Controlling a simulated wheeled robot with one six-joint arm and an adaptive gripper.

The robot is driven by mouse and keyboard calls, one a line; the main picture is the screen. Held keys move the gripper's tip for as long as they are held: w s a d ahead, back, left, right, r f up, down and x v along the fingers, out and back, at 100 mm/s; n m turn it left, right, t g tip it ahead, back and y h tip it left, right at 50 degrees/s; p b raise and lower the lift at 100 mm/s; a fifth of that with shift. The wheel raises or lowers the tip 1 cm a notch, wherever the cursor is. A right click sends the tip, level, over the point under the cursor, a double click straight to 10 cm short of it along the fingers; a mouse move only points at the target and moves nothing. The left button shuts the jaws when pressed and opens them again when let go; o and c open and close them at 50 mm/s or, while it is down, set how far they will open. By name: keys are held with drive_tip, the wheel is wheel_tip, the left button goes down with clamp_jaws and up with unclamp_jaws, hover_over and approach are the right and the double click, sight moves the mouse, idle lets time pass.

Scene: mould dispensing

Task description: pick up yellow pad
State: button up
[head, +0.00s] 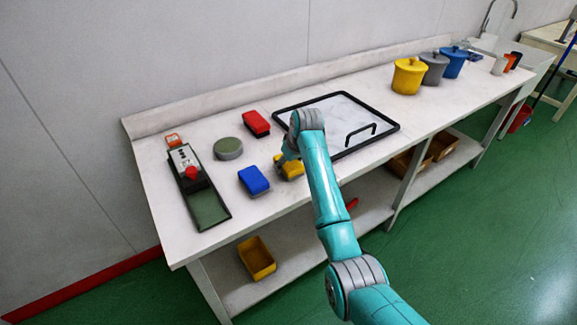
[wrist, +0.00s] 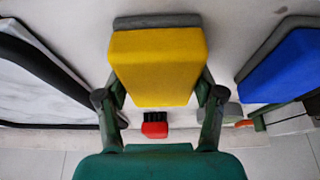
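The yellow pad (head: 291,168) lies on the worktop, partly hidden by my arm in the head view. In the wrist view the yellow pad (wrist: 158,66), with a grey layer along its far edge, fills the space between my gripper's fingers. My gripper (wrist: 160,92) has one finger at each side of it, and the tips are partly hidden by the pad. I see no clear gap, but cannot tell whether the fingers press on it. In the head view my gripper (head: 284,158) is low at the pad, mostly hidden by my arm.
A black-rimmed tray (head: 388,128) is close on the right. A green device with a red knob (head: 191,172) stands at far left.

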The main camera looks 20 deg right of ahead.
drive_tip(key=c, duration=0.3)
drive_tip(key=shift+c, duration=0.2)
wheel_tip(320, 180, up, 10)
drive_tip(key=shift+r, duration=0.25)
drive_tip(key=shift+o, duration=1.3)
drive_tip(key=shift+c, duration=0.5)
